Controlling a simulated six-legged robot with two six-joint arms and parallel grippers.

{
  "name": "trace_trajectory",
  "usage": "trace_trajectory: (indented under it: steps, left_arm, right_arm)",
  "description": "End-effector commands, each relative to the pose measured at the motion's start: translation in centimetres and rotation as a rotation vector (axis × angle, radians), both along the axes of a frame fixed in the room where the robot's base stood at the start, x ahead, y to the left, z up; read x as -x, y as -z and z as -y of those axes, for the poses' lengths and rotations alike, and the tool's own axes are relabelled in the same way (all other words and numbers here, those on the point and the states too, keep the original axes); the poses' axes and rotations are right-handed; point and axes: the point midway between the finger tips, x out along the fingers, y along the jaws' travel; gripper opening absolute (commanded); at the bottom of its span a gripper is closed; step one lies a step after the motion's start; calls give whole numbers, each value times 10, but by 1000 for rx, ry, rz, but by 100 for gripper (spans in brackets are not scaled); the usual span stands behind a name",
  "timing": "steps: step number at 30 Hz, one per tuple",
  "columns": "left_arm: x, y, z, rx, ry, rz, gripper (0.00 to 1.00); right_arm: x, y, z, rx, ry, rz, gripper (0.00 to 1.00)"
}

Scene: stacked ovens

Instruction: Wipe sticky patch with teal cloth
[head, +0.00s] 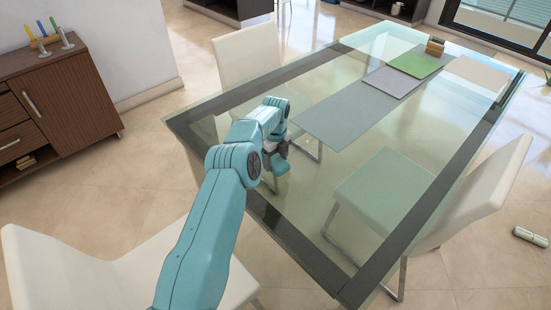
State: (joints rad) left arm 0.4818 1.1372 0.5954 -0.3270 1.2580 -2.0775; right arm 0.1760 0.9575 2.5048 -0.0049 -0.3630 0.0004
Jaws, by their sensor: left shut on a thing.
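My left gripper (272,152) is over the near left part of the glass table (325,205), with its arm reaching in from the bottom. It is shut on the teal cloth (279,168), a small piece showing just below the fingers at the tabletop. Most of the cloth is hidden by the gripper, and I cannot tell for sure whether it touches the glass. A small faint yellowish spot (308,141), which looks like the sticky patch, lies just right of the gripper, near the grey runner's edge. My right gripper is not in view.
A long grey runner (345,118), a grey mat (394,82), a green mat (416,65) and a small wooden object (435,46) lie toward the table's far end. White chairs (248,55) stand around it. The near glass right of my gripper is clear.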

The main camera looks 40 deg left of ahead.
Motion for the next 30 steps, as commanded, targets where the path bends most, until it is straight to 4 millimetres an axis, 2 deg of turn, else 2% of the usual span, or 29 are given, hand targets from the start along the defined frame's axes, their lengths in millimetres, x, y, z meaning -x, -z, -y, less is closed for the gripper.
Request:
trace_trajectory:
  steps: [11, 17, 30]
  left_arm:
    - [0, 9, 0, 0, 0, 0, 34]
    - [0, 5, 2, 0, 0, 0, 34]
    - [3, 8, 37, 0, 0, 0, 34]
  right_arm:
    - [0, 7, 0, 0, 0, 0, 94]
    - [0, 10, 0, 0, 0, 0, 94]
    - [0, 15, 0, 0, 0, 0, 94]
